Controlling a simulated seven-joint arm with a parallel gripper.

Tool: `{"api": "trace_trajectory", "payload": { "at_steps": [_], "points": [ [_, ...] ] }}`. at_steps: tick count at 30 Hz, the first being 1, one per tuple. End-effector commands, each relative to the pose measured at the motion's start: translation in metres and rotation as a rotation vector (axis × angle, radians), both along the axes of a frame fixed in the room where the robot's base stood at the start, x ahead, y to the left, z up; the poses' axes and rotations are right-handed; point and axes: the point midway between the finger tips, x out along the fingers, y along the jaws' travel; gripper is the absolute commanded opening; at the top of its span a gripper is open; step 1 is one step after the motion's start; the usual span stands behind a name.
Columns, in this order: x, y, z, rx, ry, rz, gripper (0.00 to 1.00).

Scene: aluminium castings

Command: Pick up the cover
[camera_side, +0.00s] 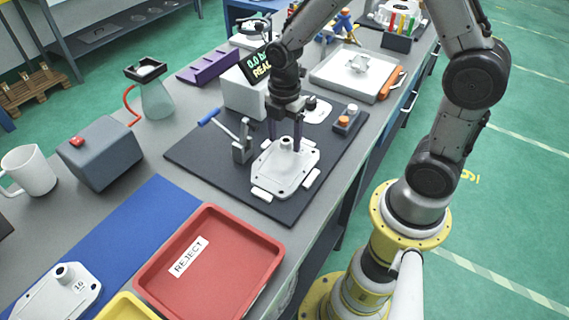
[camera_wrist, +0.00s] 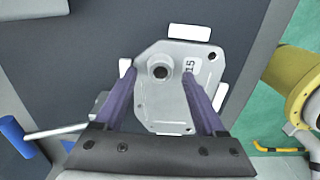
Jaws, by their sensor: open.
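A light grey cast cover (camera_side: 284,174) with a raised round boss lies flat on the dark mat, between small white blocks. The wrist view shows the same cover (camera_wrist: 165,98) with the number 15 and a dark hole in its boss. My gripper (camera_side: 285,143) points down over it, open, with one purple finger on each side of the boss. In the wrist view my gripper (camera_wrist: 158,73) has gaps between both fingers and the boss. Whether the fingertips touch the plate I cannot tell. A second cover (camera_side: 62,290), marked 16, lies at the lower left.
A blue-handled toggle clamp (camera_side: 241,145) stands just left of the cover on the dark mat (camera_side: 196,153). A red REJECT tray (camera_side: 247,291) is in front. A white box (camera_side: 243,98) with a display stands behind my gripper.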

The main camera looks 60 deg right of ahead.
Motion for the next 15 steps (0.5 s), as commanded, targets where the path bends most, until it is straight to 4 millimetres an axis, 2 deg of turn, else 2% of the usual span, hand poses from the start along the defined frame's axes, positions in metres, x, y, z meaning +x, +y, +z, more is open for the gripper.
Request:
{"api": "trace_trajectory", "payload": {
  "at_steps": [3,9,11,15],
  "points": [
    [-0.0003,0.0000,-0.0064,0.000,0.000,0.000,0.72],
    [0.0000,0.0000,-0.0066,0.000,-0.001,0.000,0.72],
    [0.0000,0.0000,-0.0065,0.000,-0.001,0.000,0.64],
    [0.0001,0.0000,-0.0063,0.000,-0.001,0.000,0.38]
  ]
}}
